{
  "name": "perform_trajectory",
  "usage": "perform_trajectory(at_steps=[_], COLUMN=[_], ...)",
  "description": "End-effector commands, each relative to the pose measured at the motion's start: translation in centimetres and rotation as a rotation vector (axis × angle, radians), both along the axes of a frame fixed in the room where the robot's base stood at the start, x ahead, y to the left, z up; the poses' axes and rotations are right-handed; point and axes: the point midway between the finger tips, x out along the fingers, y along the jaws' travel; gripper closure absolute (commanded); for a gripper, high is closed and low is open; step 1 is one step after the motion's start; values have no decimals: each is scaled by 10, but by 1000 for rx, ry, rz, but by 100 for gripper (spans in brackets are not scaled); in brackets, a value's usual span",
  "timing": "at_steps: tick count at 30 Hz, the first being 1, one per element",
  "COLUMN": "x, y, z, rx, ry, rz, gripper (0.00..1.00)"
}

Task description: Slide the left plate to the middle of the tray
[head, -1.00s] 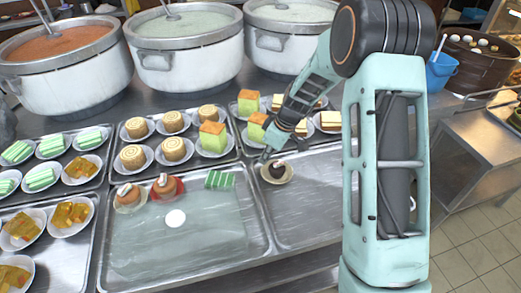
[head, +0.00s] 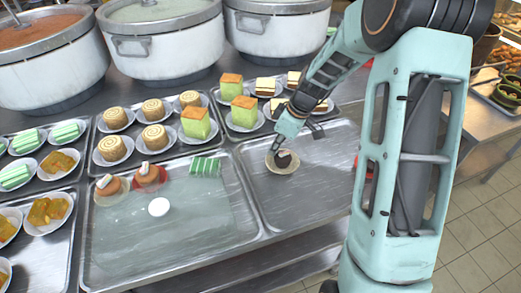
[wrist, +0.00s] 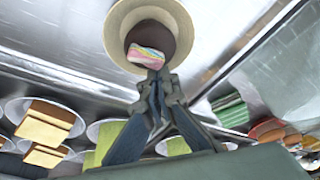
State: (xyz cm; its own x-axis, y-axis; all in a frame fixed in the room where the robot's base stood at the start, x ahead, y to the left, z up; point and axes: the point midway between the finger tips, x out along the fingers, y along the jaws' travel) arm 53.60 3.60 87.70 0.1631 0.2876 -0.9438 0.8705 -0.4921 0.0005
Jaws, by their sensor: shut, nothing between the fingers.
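A small pale plate (head: 270,165) with a dark round cake (head: 283,160) sits in the left rear part of the right-hand front tray (head: 300,207), which is otherwise bare. In the wrist view the plate (wrist: 116,22) shows at the top, and the dark cake carries a pastel striped piece (wrist: 147,56). My gripper (head: 277,146) is shut and empty, low at the plate's rear rim. Its fingertips (wrist: 158,80) overlap the plate's near rim in the wrist view; I cannot tell whether they touch it.
Trays of plated cakes stand close behind my gripper, with large stockpots (head: 165,45) beyond. The tray's right and front are clear.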

Motion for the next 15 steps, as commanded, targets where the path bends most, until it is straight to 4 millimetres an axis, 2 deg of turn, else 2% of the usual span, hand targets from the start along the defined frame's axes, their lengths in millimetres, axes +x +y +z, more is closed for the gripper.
perform_trajectory(at_steps=[3, 7, 15], x=[-11, -22, -33], y=[-23, -41, -57], z=[-5, -3, 0], rx=[-1, -1, -1], ry=[-1, -2, 0], rz=[-5, -3, 1], gripper=[100, 100, 100])
